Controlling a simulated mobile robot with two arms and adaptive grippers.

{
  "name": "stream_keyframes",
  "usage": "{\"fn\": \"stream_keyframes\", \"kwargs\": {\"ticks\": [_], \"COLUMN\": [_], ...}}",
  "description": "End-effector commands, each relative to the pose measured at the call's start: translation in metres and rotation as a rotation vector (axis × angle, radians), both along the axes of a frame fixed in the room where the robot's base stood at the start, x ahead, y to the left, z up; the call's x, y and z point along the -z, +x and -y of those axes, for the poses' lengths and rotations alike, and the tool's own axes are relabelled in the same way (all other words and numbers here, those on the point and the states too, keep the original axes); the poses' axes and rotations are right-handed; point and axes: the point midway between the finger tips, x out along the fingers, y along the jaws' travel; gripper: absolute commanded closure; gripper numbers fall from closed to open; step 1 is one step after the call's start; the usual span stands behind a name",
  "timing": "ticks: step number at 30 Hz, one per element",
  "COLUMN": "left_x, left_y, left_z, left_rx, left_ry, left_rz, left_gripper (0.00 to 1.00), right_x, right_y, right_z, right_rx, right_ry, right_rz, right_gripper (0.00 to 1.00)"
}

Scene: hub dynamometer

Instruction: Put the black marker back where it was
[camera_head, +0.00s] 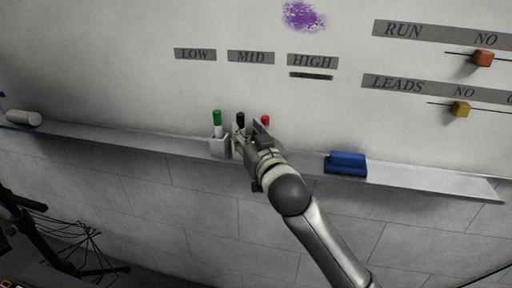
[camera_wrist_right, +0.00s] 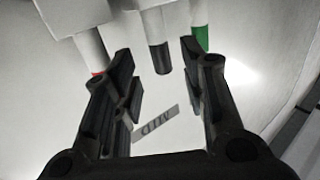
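The black marker (camera_head: 240,120) stands cap up in a white holder (camera_head: 219,148) on the board's ledge, between a green marker (camera_head: 217,121) and a red marker (camera_head: 265,121). My right gripper (camera_head: 247,138) is at the holder and hides part of it and the lower parts of the black and red markers. In the wrist view the right gripper (camera_wrist_right: 160,88) is open, its fingers apart. There the black marker (camera_wrist_right: 160,55) shows in the gap between them, with space on both sides. The left gripper is not in view.
A blue eraser (camera_head: 346,163) lies on the ledge (camera_head: 425,181) to the right. A pale cylinder (camera_head: 23,118) lies at its left end. The whiteboard has LOW, MID and HIGH labels, a black stroke under HIGH (camera_head: 311,76) and a purple scribble (camera_head: 303,16).

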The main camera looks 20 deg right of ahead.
Motion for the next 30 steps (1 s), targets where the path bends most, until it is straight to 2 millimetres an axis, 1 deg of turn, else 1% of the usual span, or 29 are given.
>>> {"fn": "stream_keyframes", "kwargs": {"ticks": [1,6,9,12,17,28,30], "left_x": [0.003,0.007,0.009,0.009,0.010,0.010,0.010], "left_y": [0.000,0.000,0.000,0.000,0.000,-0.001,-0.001], "left_z": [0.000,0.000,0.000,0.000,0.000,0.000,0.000], "left_rx": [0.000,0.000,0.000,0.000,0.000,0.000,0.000], "left_ry": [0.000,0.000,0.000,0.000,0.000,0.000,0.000], "left_rz": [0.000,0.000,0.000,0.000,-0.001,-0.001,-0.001], "left_gripper": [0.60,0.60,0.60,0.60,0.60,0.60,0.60], "right_x": [0.002,0.001,0.001,0.001,0.000,0.000,0.003], "right_y": [-0.010,-0.038,-0.049,-0.056,-0.061,-0.060,-0.061], "right_z": [0.000,0.000,0.000,0.000,0.000,0.000,0.000], "right_rx": [-0.001,-0.001,-0.001,-0.001,0.000,0.000,0.001], "right_ry": [0.001,0.001,0.001,0.001,0.001,0.001,0.001], "right_rz": [0.000,0.000,-0.001,0.000,0.000,0.000,-0.007], "right_gripper": [0.61,0.61,0.61,0.61,0.61,0.61,0.61]}}
